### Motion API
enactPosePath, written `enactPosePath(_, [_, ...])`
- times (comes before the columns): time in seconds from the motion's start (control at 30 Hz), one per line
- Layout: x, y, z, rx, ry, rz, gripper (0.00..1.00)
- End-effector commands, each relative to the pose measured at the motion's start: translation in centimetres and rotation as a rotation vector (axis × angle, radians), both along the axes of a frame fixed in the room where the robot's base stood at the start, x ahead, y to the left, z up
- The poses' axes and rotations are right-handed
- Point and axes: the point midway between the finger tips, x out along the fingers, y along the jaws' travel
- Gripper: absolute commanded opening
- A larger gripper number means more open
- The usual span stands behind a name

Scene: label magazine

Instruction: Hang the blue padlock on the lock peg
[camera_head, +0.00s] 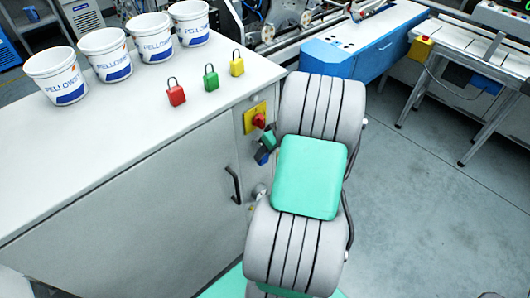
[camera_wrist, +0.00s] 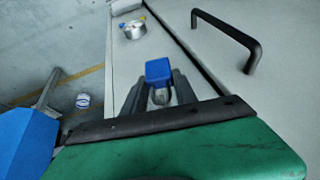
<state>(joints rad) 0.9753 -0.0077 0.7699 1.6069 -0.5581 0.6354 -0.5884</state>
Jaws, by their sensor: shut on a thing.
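The blue padlock (camera_wrist: 158,70) is held between the dark fingers of my gripper (camera_wrist: 157,92) in the wrist view. Its blue body points away from my wrist, and a pale part of it shows between the fingers. In the head view the blue padlock (camera_head: 262,156) is small and partly hidden beside my arm, close to the cabinet front, below the red rotary switch (camera_head: 259,120) on its yellow plate. A short silvery round fitting (camera_wrist: 132,29) stands on the cabinet front beyond the padlock, apart from it. It may be the lock peg; I cannot tell surely.
Red (camera_head: 176,95), green (camera_head: 211,78) and yellow (camera_head: 237,63) padlocks stand on the cabinet top (camera_head: 120,130) near several white buckets (camera_head: 56,76). A dark handle (camera_head: 234,185) sticks out from the cabinet front. Open floor (camera_head: 430,200) lies to the right.

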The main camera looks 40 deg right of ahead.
Motion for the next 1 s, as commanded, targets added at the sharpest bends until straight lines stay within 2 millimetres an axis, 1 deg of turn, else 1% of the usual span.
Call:
enactPosePath(0.1, [-0.1,0.1,-0.1,0.004,0.002,0.002,0.00])
enactPosePath(0.13, [-0.1,0.2,-0.1,0.004,0.002,0.002,0.36])
enactPosePath(0.4, [0.0,0.1,-0.1,0.002,0.001,0.001,0.58])
enactPosePath(0.43, [0.0,0.1,-0.1,0.002,0.001,0.001,0.59])
enactPosePath(0.63, [-0.1,0.1,-0.1,0.002,0.001,0.001,0.59])
enactPosePath(0.73, [-0.2,-0.1,0.4,0.000,0.000,0.000,0.59])
enactPosePath(0.83, [-0.8,-0.4,1.7,-0.001,-0.001,-0.001,0.59])
enactPosePath(1.0, [-2.2,-1.1,4.9,-0.002,-0.001,-0.001,0.59])
